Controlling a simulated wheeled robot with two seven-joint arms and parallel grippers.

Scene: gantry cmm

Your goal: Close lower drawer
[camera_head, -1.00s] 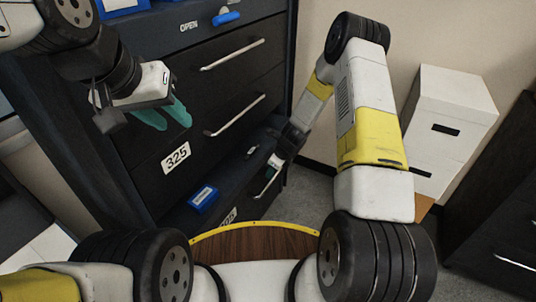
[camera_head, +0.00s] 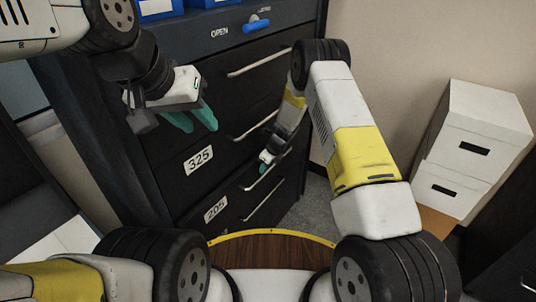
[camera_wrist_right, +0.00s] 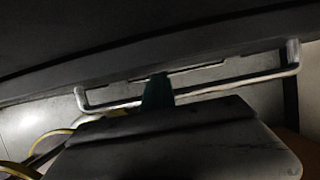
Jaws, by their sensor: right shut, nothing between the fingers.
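The dark cabinet's lower drawer (camera_head: 232,207), labelled 205, has its front about level with the drawer above, and its inside is not visible. Its metal handle (camera_head: 258,181) is by my right gripper (camera_head: 265,158), which is shut and empty. In the right wrist view, the teal fingertips (camera_wrist_right: 157,91) overlap the long metal handle bar (camera_wrist_right: 225,83); I cannot tell if they touch it. My left gripper (camera_head: 193,118) is open and empty, in front of the upper drawers, with its two teal fingers apart.
The drawer labelled 325 (camera_head: 225,150) and the top drawer (camera_head: 215,95) look shut. Blue bins (camera_head: 160,8) and a blue lever (camera_head: 257,25) are at the cabinet's top. White boxes (camera_head: 478,125) are stacked at the right. Grey floor (camera_head: 313,205) is open beside the cabinet.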

